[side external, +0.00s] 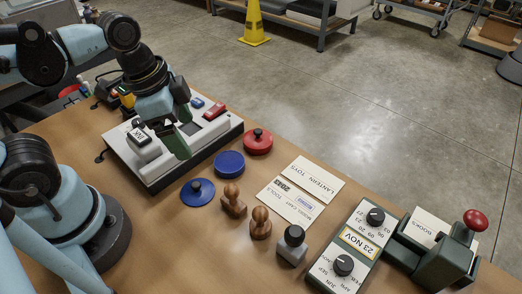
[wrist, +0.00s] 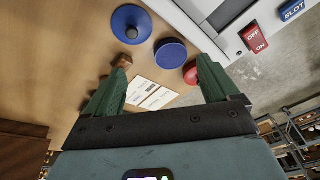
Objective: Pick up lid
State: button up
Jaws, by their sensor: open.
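A blue round lid with a dark knob (side external: 197,191) lies on the wooden table, knob up; it also shows at the top of the wrist view (wrist: 131,24). Beside it is a round blue tin (side external: 229,163) with no knob on top, seen in the wrist view (wrist: 170,53) too. A red round tin (side external: 258,140) has a dark-knobbed lid on it; the right finger partly hides it in the wrist view (wrist: 190,72). My gripper (side external: 180,138) is open and empty above the white machine, behind the blue lid. Its fingers stand wide apart in the wrist view (wrist: 162,67).
The white machine (side external: 150,175) with buttons stands close to the tins. Wooden stamps (side external: 233,203), printed cards (side external: 300,190), a dark-handled stamp (side external: 292,245), a date device (side external: 352,248) and a red-knobbed press (side external: 450,243) stand nearer the camera. Bare table lies around the blue lid.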

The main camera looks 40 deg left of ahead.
jog(key=s+d+m+g, duration=0.1)
jog(key=s+m+g, duration=0.1)
jog(key=s+m, duration=0.1)
send_over(195, 184)
jog(key=a, duration=0.1)
jog(key=shift+s+a+f, duration=0.1)
jog(key=shift+f, duration=1.6)
jog(key=shift+s+f, duration=0.1)
jog(key=shift+f, duration=1.55)
jog(key=shift+w+d+f, duration=0.1)
jog(key=shift+d+f, duration=0.1)
jog(key=shift+f, duration=0.5)
jog(key=shift+w+d+f, duration=0.1)
jog(key=shift+d+f, duration=0.05)
jog(key=shift+f, duration=0.5)
jog(key=shift+d+f, duration=0.15)
jog(key=shift+f, duration=1.05)
jog(key=c, duration=1.1)
